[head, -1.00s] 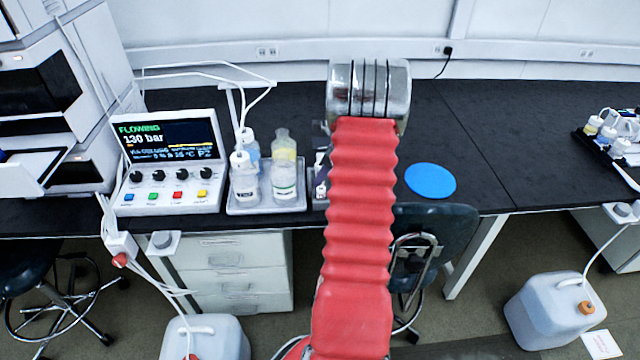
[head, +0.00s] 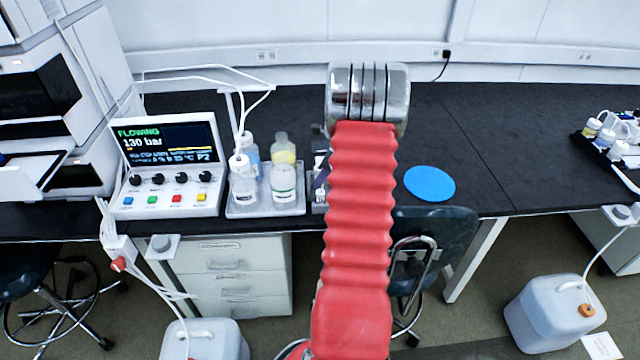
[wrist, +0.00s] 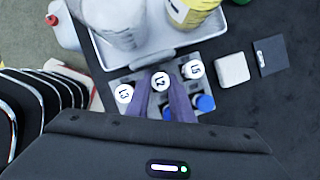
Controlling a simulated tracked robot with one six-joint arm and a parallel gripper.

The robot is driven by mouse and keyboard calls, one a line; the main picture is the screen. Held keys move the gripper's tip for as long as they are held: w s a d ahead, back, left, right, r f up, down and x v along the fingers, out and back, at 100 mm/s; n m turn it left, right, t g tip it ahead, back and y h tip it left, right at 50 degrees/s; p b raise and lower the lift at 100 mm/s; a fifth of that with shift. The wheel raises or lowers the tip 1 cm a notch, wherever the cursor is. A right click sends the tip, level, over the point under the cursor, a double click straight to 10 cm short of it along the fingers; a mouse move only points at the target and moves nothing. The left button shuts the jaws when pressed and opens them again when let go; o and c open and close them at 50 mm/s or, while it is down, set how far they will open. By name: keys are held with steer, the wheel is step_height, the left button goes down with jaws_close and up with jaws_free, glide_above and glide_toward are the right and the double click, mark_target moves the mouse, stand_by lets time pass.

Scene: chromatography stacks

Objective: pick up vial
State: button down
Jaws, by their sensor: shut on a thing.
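In the wrist view my gripper (wrist: 162,84) points down, with its purple fingers on either side of a white-capped vial (wrist: 161,81) marked with what looks like "L2". The jaws are shut on this vial. It is still among the other vials in a grey rack (wrist: 211,85); whether it is lifted cannot be told. A second white-capped vial (wrist: 124,93) is to its left and a third (wrist: 193,69) to its right. A blue-capped vial (wrist: 205,102) stands below the third.
A tray (wrist: 178,45) with bottles adjoins the rack. A white block (wrist: 232,68) and a dark square (wrist: 270,56) lie to the right. The head view shows a control unit (head: 165,165), a bottle tray (head: 240,207) and a blue disc (head: 430,183). The bench behind the disc is clear.

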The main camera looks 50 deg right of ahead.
steer(key=shift+r, duration=0.15)
step_height(320, 180, up, 10)
stand_by(0.4)
stand_by(0.5)
